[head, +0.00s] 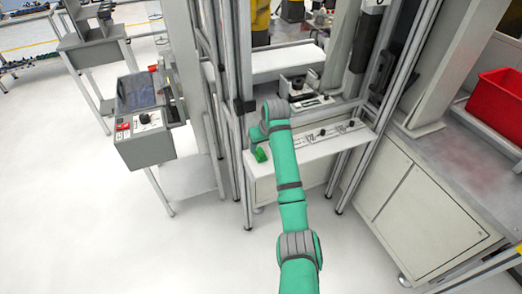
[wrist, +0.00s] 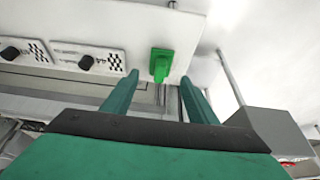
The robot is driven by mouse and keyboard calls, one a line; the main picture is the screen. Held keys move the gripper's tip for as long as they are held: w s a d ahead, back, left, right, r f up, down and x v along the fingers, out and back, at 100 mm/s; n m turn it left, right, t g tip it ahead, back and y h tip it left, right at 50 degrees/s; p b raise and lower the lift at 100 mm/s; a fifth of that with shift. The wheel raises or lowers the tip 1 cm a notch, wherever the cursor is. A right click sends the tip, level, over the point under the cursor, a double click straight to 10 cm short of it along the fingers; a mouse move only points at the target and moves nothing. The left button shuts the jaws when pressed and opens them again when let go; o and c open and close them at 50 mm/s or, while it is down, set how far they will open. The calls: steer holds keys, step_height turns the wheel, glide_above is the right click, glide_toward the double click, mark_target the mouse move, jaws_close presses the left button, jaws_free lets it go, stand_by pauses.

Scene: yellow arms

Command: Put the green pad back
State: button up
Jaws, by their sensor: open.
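The small green pad (head: 261,155) lies near the left end of a narrow white shelf (head: 290,163) in the head view. In the wrist view the green pad (wrist: 161,62) shows near the edge of the white surface. My gripper (wrist: 158,77) is open and empty, with its two green fingers pointing toward the pad. The pad appears in line with the gap between the fingertips and seems to lie beyond them. I cannot tell the exact distance. In the head view my arm's wrist is beside and above the pad, and the fingers are hidden or too small to make out.
Black knobs on checkered plates (wrist: 87,62) sit along the same shelf. Metal frame posts (head: 232,100) stand close to my arm on the left, with more on the right. A grey control box (head: 145,140) is at left. A red bin (head: 498,100) stands on the right bench.

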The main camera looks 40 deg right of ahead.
steer(key=v, duration=0.6)
steer(key=shift+r, duration=0.4)
steer(key=shift+s, duration=0.1)
